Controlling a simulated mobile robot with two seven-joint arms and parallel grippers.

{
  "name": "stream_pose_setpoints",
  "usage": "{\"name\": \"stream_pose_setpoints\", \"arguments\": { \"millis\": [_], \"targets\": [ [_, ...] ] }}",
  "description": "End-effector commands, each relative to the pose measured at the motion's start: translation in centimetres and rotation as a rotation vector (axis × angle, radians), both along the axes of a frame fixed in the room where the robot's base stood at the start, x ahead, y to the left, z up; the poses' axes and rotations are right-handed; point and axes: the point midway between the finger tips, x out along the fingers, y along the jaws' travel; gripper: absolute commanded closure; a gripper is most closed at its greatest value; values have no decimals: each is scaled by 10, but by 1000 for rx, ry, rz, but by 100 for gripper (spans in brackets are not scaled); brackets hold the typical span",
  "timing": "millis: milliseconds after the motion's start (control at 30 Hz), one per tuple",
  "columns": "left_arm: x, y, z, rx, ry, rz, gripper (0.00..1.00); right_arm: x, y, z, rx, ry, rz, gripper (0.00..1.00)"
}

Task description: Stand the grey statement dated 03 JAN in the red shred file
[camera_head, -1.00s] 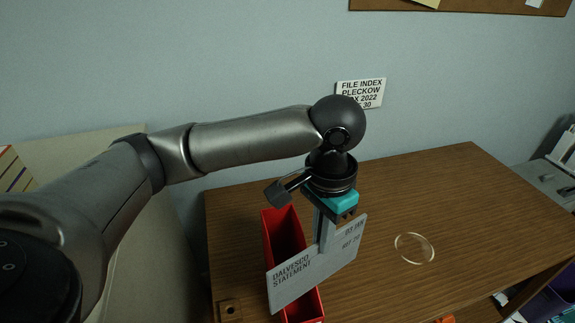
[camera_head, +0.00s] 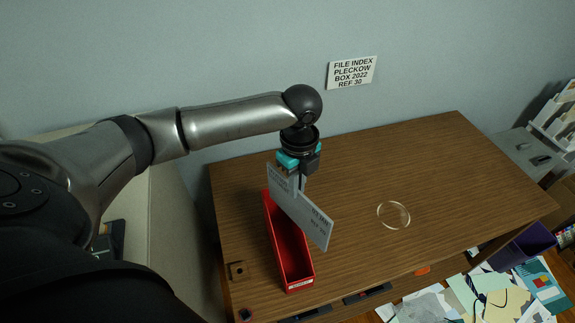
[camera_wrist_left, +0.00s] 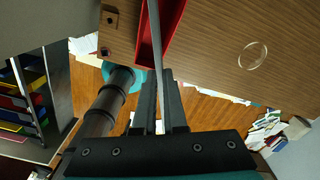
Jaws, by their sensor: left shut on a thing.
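The grey statement (camera_head: 308,219) is a flat card held above the desk, its face with printed text turned toward the head camera; the text is too small to read surely now. My left gripper (camera_head: 296,185) is shut on its top edge. In the left wrist view the card shows edge-on as a thin strip (camera_wrist_left: 155,40) between the fingers (camera_wrist_left: 160,85). The red shred file (camera_head: 277,237) is a narrow open box standing on the desk. The card is above and across its far right side, angled to its length; its inside looks empty where visible. My right gripper is not in view.
The wooden desk (camera_head: 440,170) has a clear ring (camera_head: 394,214) right of the file and a small brown block (camera_head: 237,270) at left. A file index sign (camera_head: 351,72) is on the wall. Papers (camera_head: 490,295) lie on the floor at right.

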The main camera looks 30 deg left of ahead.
Motion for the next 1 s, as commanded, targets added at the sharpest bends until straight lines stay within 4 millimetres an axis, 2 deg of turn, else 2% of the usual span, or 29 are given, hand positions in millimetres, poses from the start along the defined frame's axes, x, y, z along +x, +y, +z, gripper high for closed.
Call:
{"name": "stream_pose_setpoints", "arguments": {
  "millis": [33, 100, 300, 500, 833, 1000],
  "targets": [
    [-1, 5, 6, 0, 4, -60, 100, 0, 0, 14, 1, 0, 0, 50],
    [-1, 10, 7, 1, 4, -150, 100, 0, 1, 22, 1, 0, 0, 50],
    [-2, 20, 7, 0, 2, -334, 100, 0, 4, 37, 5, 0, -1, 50],
    [-2, 24, 5, 0, 0, -394, 100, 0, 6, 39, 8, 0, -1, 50],
    [-1, 25, 5, 1, -1, -394, 100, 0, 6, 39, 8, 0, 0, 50],
    [-1, 24, -4, 1, 0, -394, 100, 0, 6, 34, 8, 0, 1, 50]
  ]
}}
